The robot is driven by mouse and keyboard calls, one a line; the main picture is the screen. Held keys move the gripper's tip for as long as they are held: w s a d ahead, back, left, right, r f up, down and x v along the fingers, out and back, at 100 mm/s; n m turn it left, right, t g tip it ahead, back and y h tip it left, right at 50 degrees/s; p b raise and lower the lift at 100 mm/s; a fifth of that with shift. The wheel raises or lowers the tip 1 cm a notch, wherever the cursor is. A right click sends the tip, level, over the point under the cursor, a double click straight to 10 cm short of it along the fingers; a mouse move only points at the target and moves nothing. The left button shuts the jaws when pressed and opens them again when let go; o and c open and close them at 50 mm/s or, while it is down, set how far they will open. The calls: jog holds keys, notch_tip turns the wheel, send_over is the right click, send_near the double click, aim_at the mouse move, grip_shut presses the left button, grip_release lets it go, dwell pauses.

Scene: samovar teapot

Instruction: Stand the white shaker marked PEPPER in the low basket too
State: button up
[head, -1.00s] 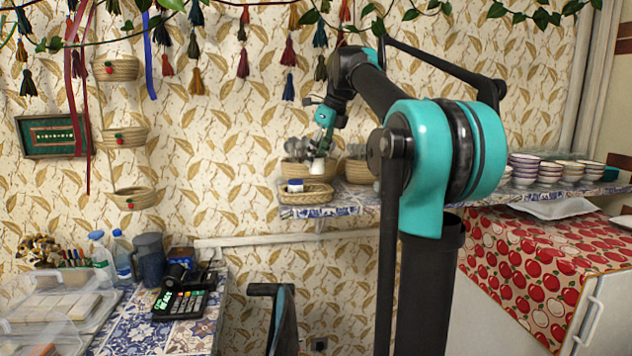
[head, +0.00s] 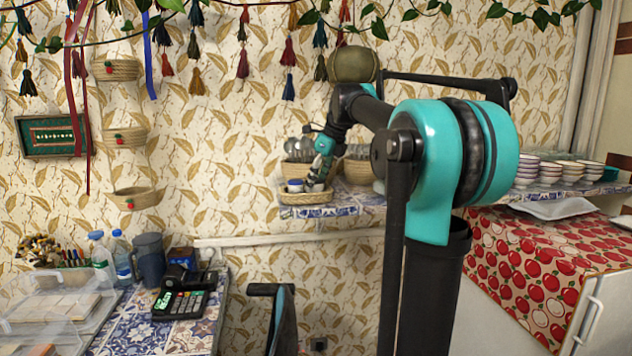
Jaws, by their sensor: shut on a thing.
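The low basket (head: 300,200) is a shallow wicker tray at the left end of the tiled shelf. A white shaker with a blue top (head: 295,186) stands in its left part. My gripper (head: 314,182) points down over the right part of the basket, shut on a small white shaker (head: 318,187). The held shaker is beside the other one, low at the basket. I cannot tell whether its base touches the basket floor. Its lettering is too small to read, and my gripper partly hides it.
A taller basket with spoons (head: 293,168) stands just behind the low basket. Another wicker basket (head: 358,170) is to the right, partly behind my arm. Stacked bowls (head: 550,170) stand farther right on the shelf. A card reader (head: 183,300) is on the lower counter.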

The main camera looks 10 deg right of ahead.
jog(key=o, duration=1.2)
jog(key=shift+r, duration=0.1)
jog(key=v, duration=1.2)
